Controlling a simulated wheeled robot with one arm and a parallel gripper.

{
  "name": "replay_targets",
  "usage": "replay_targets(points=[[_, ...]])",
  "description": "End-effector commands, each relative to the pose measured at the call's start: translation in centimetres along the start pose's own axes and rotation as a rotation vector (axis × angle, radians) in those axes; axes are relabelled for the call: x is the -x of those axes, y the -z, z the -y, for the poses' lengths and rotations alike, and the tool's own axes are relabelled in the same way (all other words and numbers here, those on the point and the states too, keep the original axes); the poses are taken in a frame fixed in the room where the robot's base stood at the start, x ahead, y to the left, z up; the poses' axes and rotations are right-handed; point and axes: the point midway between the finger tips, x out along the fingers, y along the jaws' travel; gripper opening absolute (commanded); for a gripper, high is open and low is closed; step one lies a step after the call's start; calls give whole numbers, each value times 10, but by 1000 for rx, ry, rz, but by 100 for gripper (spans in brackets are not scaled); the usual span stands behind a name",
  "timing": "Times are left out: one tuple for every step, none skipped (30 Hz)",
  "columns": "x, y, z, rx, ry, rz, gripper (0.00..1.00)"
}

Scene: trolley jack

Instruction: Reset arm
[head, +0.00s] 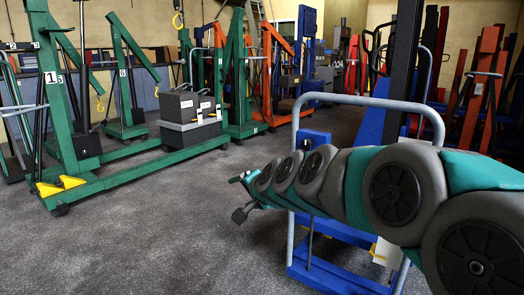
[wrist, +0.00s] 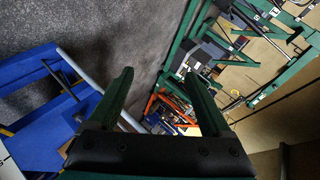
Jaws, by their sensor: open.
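My gripper (head: 241,195) is at the end of my arm, which reaches in from the right in the head view. It is small there and hangs in front of the open grey floor. In the wrist view my gripper (wrist: 165,95) shows two green fingers spread apart with nothing between them. Beyond the fingers are floor and workshop equipment, seen at a tilt.
A blue trolley with a grey tubular frame (head: 294,150) stands close behind my arm. Green hoists (head: 150,172) with grey boxes (head: 187,107) stand at the left. An orange hoist (head: 265,75) is farther back. The grey floor (head: 150,245) at front left is clear.

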Motion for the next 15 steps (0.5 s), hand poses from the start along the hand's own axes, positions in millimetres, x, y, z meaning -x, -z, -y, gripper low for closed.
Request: replay_targets(points=[[20, -17, -23, 75, -58, 59, 83], [30, -28, -37, 118, -92, 95, 83], [42, -42, -58, 172, -143, 146, 83], [53, -53, -74, 211, -180, 186, 83], [64, -61, -89, 247, -214, 218, 83], [79, -72, -109, 289, -261, 266, 83], [90, -80, -124, 319, -297, 301, 83], [102, -89, -140, 346, -333, 337, 83], [119, -99, -160, 380, -381, 384, 83], [132, -105, -175, 404, -415, 416, 83], [145, -112, -190, 425, -451, 452, 83], [162, -119, -209, 451, -497, 495, 83], [177, -126, -223, 467, -532, 532, 83], [191, -132, -237, 483, -565, 565, 83], [210, -140, -254, 498, -610, 614, 83]])
